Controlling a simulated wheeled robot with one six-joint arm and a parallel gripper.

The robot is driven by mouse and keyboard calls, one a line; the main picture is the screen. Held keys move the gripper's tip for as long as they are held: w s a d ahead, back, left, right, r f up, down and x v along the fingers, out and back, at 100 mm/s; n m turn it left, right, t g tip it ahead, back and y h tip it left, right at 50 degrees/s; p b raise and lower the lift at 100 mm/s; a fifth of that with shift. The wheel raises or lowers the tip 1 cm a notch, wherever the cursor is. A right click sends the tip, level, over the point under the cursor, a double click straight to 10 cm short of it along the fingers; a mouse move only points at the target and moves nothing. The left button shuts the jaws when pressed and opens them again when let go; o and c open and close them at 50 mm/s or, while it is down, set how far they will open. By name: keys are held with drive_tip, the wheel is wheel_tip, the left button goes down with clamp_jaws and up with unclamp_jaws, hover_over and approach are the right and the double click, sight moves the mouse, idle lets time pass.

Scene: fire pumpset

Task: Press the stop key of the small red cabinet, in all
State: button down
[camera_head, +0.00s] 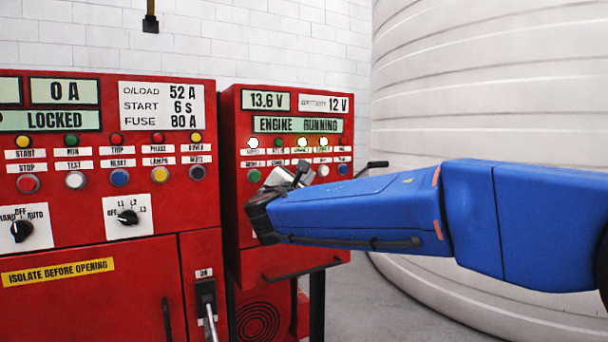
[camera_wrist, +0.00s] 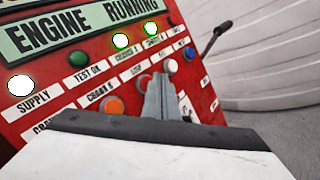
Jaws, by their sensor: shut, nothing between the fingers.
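The small red cabinet (camera_head: 238,235) stands right of a larger red one. Its display (camera_head: 298,125) reads "ENGINE RUNNING". Below it are a row of lamps and a row of round keys. A green key (camera_head: 253,176), a white key (camera_head: 323,170) and a blue key (camera_head: 343,169) show. The wrist view shows an orange key (camera_wrist: 112,105), a white key (camera_wrist: 169,66) and a blue key (camera_wrist: 189,53). My gripper (camera_wrist: 158,82) is shut and empty in front of the key row, between the orange and white keys.
The larger red cabinet (camera_head: 105,215) is at left, with its own keys and knobs. A black lever (camera_head: 371,166) sticks out of the small cabinet's right side. A big pale ribbed tank (camera_head: 500,90) stands at right. Grey floor (camera_head: 420,300) shows below my arm.

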drive_tip(key=shift+w+a, duration=0.1)
drive_tip(key=shift+w, duration=0.05)
drive_tip(key=shift+w+a, duration=0.15)
drive_tip(key=shift+w, duration=0.05)
drive_tip(key=shift+w+a, duration=0.25)
drive_tip(key=shift+w, duration=0.05)
idle(1.0)
drive_tip(key=shift+s+d, duration=0.45)
drive_tip(key=shift+s, duration=0.25)
drive_tip(key=shift+d, duration=0.1)
drive_tip(key=s+d, duration=0.1)
drive_tip(key=s, duration=0.1)
drive_tip(key=s+d, duration=0.1)
drive_tip(key=s, duration=0.1)
drive_tip(key=shift+d, duration=0.35)
idle(0.4)
idle(0.4)
